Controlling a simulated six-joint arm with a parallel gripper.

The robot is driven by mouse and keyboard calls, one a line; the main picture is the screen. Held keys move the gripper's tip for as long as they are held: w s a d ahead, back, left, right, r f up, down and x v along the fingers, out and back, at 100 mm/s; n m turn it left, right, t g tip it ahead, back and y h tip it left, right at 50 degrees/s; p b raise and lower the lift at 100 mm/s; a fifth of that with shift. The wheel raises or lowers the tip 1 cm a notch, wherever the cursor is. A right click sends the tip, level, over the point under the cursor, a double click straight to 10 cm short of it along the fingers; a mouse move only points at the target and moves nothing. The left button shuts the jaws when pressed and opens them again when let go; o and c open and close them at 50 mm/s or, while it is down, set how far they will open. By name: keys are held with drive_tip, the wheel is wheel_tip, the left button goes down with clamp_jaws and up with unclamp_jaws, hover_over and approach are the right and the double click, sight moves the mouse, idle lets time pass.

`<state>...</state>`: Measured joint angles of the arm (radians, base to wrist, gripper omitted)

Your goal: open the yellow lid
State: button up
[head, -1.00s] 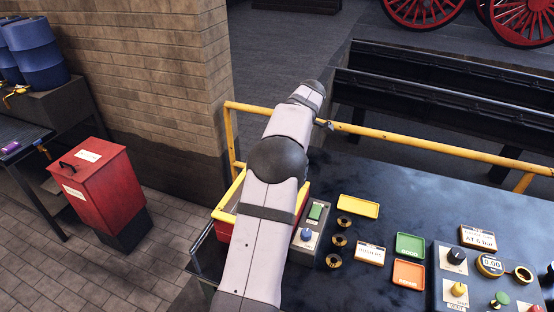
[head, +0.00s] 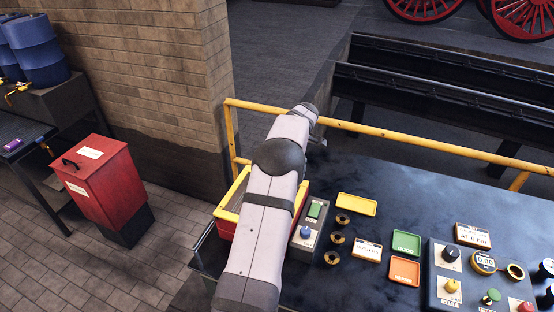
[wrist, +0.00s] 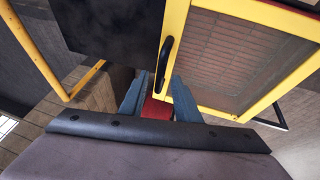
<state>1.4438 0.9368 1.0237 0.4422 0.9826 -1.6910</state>
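The yellow lid (head: 238,187) is a yellow frame with a mesh panel, on a red box (head: 224,229) at the left end of the dark bench. It looks closed. My arm covers its right part in the head view. In the wrist view the lid (wrist: 236,105) fills the upper right, with a black bar handle (wrist: 168,52) along its left frame edge. My gripper (wrist: 159,88) is open, its two blue-grey fingers either side of the handle's lower end in the picture. I cannot tell whether they touch it. Red box surface shows between the fingers. The gripper is hidden in the head view.
A yellow rail (head: 420,150) runs along the bench's back edge. A grey switch box (head: 308,236) stands close right of my arm. Brass rings, small trays and a control panel (head: 455,285) lie further right. A red bin (head: 105,182) stands on the floor at left.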

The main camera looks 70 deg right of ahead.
drive_tip(key=shift+f, duration=0.1)
clamp_jaws()
drive_tip(key=shift+a, duration=0.1)
drive_tip(key=shift+a+f+b, duration=0.1)
drive_tip(key=shift+a+b, duration=0.05)
drive_tip(key=shift+b, duration=0.3)
drive_tip(key=a+b, duration=1.3)
drive_tip(key=a, duration=0.1)
drive_tip(key=shift+a, duration=0.3)
drive_tip(key=shift+a+b, duration=0.4)
drive_tip(key=shift+a, duration=0.2)
